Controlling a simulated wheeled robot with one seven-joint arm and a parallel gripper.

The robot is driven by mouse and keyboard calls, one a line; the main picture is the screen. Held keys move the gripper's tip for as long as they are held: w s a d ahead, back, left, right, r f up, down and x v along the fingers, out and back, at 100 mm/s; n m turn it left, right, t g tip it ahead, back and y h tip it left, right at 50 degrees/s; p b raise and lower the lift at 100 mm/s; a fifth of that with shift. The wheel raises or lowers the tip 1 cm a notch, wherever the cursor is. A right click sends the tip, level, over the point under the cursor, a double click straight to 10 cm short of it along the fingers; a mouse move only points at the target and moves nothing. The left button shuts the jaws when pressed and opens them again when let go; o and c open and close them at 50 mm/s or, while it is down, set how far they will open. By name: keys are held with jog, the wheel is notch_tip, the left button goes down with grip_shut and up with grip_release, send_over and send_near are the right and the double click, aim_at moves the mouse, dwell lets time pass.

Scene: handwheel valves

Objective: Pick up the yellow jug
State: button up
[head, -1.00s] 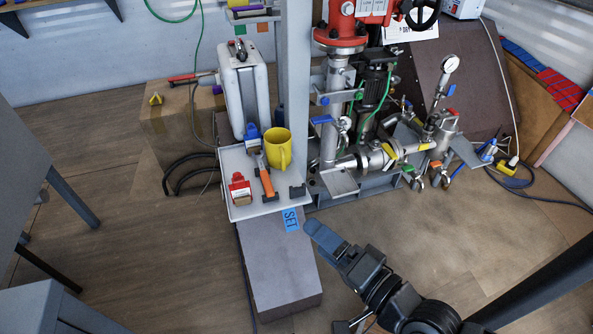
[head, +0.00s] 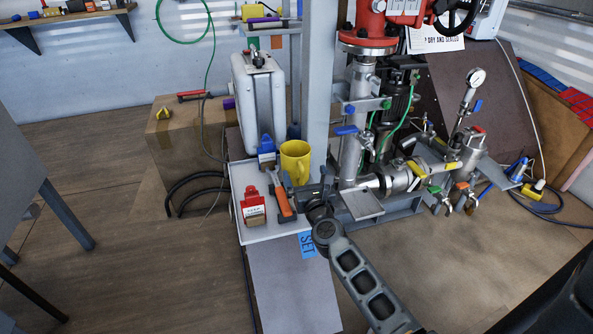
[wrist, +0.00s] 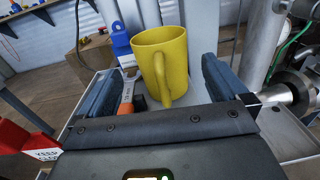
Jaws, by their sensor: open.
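The yellow jug (head: 296,161) stands upright on a small white shelf tray (head: 262,233) beside the grey post. In the wrist view the jug (wrist: 168,58) is straight ahead, its handle facing my gripper. My gripper (wrist: 160,88) is open, with one finger to the left of the jug and one to the right. The jug's lower part shows between the fingers; I cannot tell if either finger touches it. In the head view my gripper (head: 304,190) is at the tray's right front, low beside the jug, and its fingers are partly hard to make out.
An orange-handled tool (head: 283,203) lies left of the jug, with a blue item (head: 267,157) behind it. A red tagged padlock (head: 253,207) is at the tray's left. A white canister (head: 258,95) stands behind. Pipes and valves (head: 400,178) crowd the right.

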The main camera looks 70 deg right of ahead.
aim_at(299, 161)
jog(key=shift+x, duration=3.9)
jog(key=shift+c, duration=0.3)
jog(key=c, duration=1.1)
